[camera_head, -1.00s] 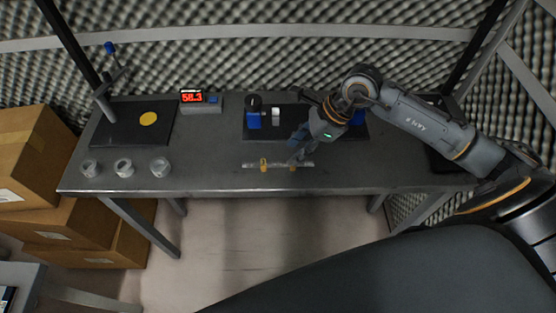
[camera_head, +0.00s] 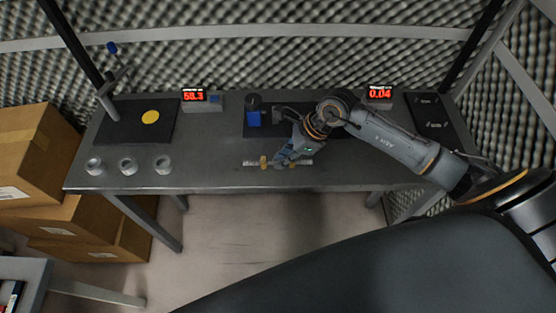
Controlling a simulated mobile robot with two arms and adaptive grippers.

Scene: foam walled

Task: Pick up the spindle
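The spindle (camera_head: 253,163) looks like a thin pale rod with yellow-brown parts and lies level near the front edge of the grey table. My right gripper (camera_head: 281,161) points down at the rod's middle, its fingertips overlapping it in the picture. The gripper and wrist hide part of the rod. The fingers are too small to tell whether they are open or shut on it. My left gripper is out of view.
Another red display (camera_head: 379,92) is right. The front middle left is clear.

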